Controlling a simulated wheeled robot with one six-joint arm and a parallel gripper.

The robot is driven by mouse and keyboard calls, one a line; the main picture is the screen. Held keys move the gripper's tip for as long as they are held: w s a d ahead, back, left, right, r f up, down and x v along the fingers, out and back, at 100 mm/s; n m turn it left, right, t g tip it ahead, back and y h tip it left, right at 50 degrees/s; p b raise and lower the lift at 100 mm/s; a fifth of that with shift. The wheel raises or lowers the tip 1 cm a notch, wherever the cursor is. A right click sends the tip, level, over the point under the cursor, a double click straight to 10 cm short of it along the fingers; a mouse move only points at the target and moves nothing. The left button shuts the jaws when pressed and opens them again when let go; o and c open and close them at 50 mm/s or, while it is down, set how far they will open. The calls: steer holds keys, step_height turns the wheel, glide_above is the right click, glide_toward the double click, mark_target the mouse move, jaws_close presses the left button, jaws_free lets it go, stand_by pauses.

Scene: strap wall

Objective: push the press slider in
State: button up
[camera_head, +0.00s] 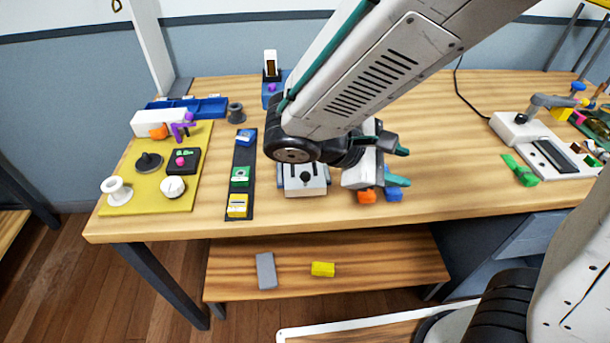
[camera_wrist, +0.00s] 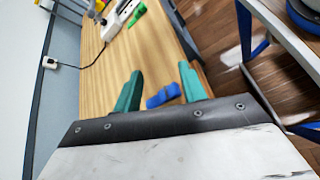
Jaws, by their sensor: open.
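A grey box with a black knob on its front (camera_head: 305,188) stands near the front middle of the table, partly hidden behind my arm. It may be the press, but I cannot tell for sure, nor how far in any slider is. My gripper (camera_head: 401,167) is to the right of this box and points right, away from it. Its teal fingers are apart and nothing is held between them. In the wrist view, my gripper (camera_wrist: 160,90) is also open, with a blue block (camera_wrist: 163,95) showing beyond the fingers.
An orange block (camera_head: 367,197) and a blue block (camera_head: 394,195) lie under my gripper. A dark strip with coloured modules (camera_head: 240,178) and a yellow mat (camera_head: 146,200) are left. A white device (camera_head: 570,158) is right.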

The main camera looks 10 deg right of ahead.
mark_target(303, 180)
steer(key=a+f+n+t, duration=0.3)
steer(key=a+n+t, duration=0.1)
steer(key=a, duration=0.2)
steer(key=w+a+f+n+t, duration=0.1)
steer(key=a+f+n+t, duration=0.2)
steer(key=a+n+t, duration=0.2)
steer(key=w+a+f+n+t+y, duration=0.1)
steer(key=a+f+n+t, duration=0.3)
steer(key=a, duration=0.4)
steer(key=shift+w+f+n, duration=0.1)
steer(key=shift+w+n, duration=0.15)
steer(key=shift+n, duration=0.05)
steer(key=x, duration=0.7)
steer(key=shift+w, duration=0.3)
